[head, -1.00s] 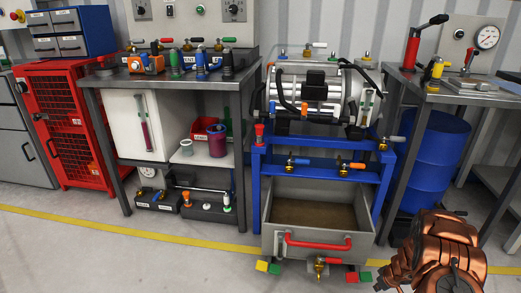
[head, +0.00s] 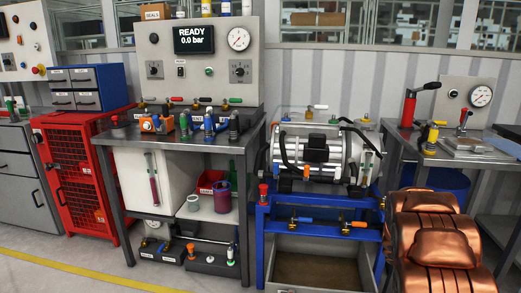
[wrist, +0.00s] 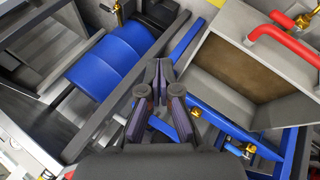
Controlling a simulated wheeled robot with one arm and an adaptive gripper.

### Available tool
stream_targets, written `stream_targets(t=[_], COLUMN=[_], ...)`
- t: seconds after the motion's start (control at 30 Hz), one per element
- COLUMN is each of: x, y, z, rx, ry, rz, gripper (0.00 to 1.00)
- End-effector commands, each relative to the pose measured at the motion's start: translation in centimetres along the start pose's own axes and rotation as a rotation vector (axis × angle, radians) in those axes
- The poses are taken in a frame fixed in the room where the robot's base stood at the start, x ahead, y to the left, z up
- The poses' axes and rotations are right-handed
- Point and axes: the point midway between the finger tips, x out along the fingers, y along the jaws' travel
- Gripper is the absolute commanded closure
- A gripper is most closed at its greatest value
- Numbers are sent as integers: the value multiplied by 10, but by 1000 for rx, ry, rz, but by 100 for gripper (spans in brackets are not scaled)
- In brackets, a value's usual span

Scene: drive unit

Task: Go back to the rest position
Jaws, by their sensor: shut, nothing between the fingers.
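My gripper (wrist: 160,92) shows in the wrist view with its dark fingers together and nothing between them. It hangs in front of the blue frame of the drive unit, with the grey drawer (wrist: 235,65) to its right and the blue barrel (wrist: 110,60) to its left. In the head view my copper-coloured arm fills the lower right; the gripper itself is out of that view. The drive unit (head: 318,150) stands on its blue stand (head: 262,240), with the open grey drawer (head: 315,268) below.
A workbench (head: 180,139) with valves and tools stands left of the drive unit. A red cage cabinet (head: 75,165) is farther left. A right-hand bench (head: 455,150) carries a gauge panel (head: 466,98). Clear floor with a yellow line (head: 75,270) lies at the front left.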

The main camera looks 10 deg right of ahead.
Motion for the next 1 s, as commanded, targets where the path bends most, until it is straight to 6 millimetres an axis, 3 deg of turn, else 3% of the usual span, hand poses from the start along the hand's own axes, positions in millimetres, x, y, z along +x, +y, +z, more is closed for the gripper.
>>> stream_targets(t=[0.03, 0.1, 0.47, 0.73, 1.0], x=[-30, -60, -212, -319, -421], y=[11, 22, 40, 26, -7], z=[-7, -9, 6, 38, 81], rx=[10, 27, 103, 137, 131], ry=[-5, -21, -125, -216, -306], rz=[17, 41, 69, 1, -135], gripper=[100, 100, 100, 100, 100])
